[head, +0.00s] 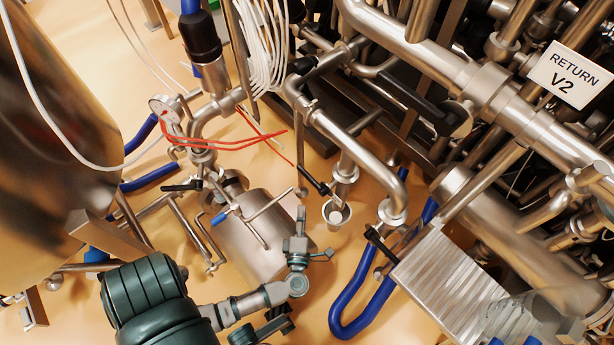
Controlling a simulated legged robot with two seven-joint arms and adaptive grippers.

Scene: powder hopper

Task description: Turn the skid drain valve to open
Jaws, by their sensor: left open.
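No label in the head view names the skid drain valve, so I cannot tell for sure which valve it is. One small valve with a black lever (316,184) sits on a steel pipe above a pale round cup (337,213). Another black lever (380,242) is on the pipe by the ribbed metal box, and a third (182,187) is left of the steel canister. My left gripper (315,233) comes in from the lower left. Its fingers are spread and empty, below the lever over the cup and apart from it in the picture. My right gripper is out of view.
A steel canister (255,240) stands behind my left arm. A blue hose (348,310) loops on the tan floor. Thick pipes with a "RETURN V2" sign (567,76) fill the upper right. A large rounded vessel (55,140) is at left. Red cables (215,143) hang near the upper middle.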

